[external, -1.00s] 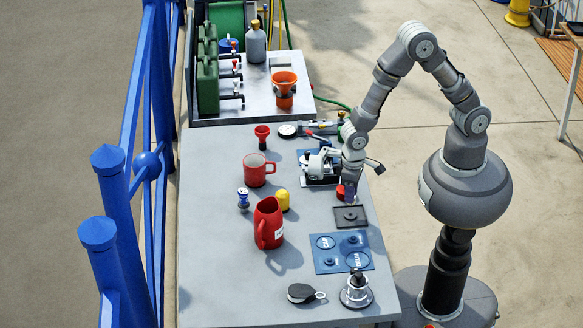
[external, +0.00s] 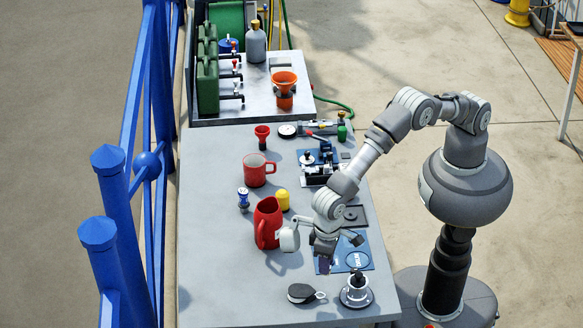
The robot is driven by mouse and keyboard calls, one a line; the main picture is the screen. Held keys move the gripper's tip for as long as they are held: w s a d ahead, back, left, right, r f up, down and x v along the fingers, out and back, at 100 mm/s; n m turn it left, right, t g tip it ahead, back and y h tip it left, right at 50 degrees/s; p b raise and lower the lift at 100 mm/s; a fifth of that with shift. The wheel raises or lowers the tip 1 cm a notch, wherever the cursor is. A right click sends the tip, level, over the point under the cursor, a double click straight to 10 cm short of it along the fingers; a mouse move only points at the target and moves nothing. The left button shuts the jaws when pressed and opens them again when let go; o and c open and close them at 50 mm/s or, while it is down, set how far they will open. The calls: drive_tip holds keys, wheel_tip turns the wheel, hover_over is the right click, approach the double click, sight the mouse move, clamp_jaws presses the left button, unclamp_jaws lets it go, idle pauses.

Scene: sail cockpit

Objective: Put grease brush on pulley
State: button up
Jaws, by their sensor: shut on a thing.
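The pulley (external: 301,293), a dark rounded block with a metal eye at its right end, lies flat near the front of the grey table. My gripper (external: 325,258) points down over the blue mat, above and to the right of the pulley in the picture, apart from it. It is shut on a small dark purplish thing (external: 325,267), which I take to be the grease brush. The jaws hide most of it, so its shape and tilt cannot be told.
A metal winch-like fitting (external: 355,291) stands right of the pulley. A red jug (external: 267,223), a yellow piece (external: 282,199) and a red mug (external: 256,170) stand to the left. The blue mat (external: 362,258) is partly hidden by my gripper. The table's front left is clear.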

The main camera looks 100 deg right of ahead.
drive_tip(key=w, duration=0.1)
drive_tip(key=w+a, duration=0.2)
drive_tip(key=shift+w+a+f, duration=0.15)
drive_tip(key=shift+w+a, duration=0.1)
drive_tip(key=shift+w, duration=0.05)
drive_tip(key=shift+f+b, duration=0.85)
drive_tip(key=shift+f, duration=0.85)
drive_tip(key=shift+f, duration=0.2)
drive_tip(key=o, duration=1)
drive_tip(key=shift+o, duration=0.2)
drive_tip(key=shift+r, duration=0.15)
